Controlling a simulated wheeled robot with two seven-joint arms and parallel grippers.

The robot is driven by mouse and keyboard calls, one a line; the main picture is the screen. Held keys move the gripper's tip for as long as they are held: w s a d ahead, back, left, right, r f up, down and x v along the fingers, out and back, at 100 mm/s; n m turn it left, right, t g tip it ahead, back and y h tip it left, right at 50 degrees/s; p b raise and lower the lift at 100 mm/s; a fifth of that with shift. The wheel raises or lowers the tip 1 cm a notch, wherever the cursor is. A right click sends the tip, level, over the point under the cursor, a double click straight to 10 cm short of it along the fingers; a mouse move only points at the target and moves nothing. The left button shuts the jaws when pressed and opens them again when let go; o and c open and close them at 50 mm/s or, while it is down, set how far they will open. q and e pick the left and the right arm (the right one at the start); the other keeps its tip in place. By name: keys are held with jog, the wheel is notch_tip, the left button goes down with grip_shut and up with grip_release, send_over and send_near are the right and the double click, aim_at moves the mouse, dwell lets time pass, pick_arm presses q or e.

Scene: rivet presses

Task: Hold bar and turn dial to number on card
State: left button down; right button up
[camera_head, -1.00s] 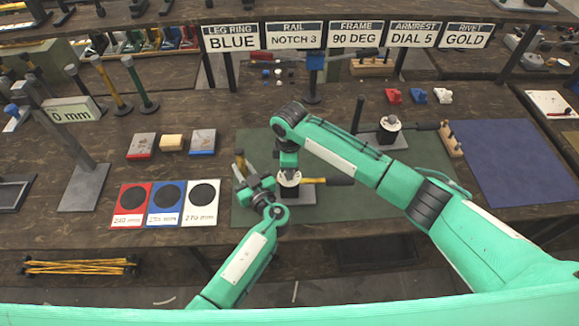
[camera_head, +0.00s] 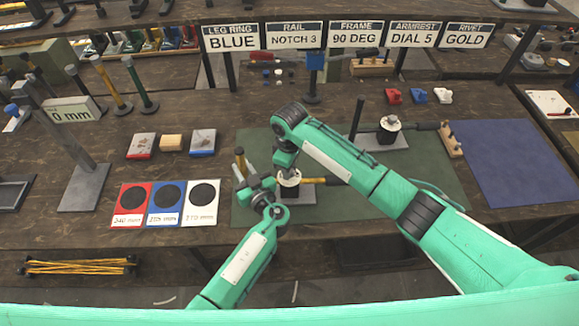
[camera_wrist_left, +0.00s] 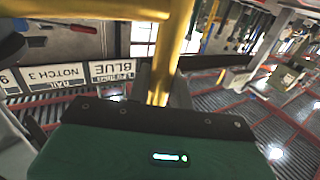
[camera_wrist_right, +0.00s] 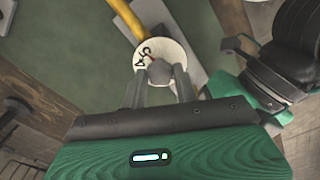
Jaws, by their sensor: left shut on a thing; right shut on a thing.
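The armrest card (camera_head: 411,35) reads DIAL 5. A white dial (camera_head: 290,179) stands on a grey base on the green mat. In the right wrist view the dial (camera_wrist_right: 160,55) shows the figures 5 and 4 on its upper left part, and a yellow bar runs out beyond it. My right gripper (camera_wrist_right: 160,78) is shut on the dial's grey knob from above. My left gripper (camera_head: 258,187) is just left of the dial, shut on a yellow bar (camera_wrist_left: 163,60). That bar crosses another yellow piece in the left wrist view. My arms hide part of the base.
A similar white-topped piece (camera_head: 389,123) stands on a grey base behind my right arm. Red, blue and white cards (camera_head: 166,221) lie left of the mat. A blue mat (camera_head: 520,165) at the right is clear. Several signs hang at the back.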

jog(key=o, duration=1)
jog(key=shift+r, duration=0.1)
notch_tip(320, 180, up, 12)
jog(key=shift+f, duration=0.1)
jog(key=shift+o, duration=0.2)
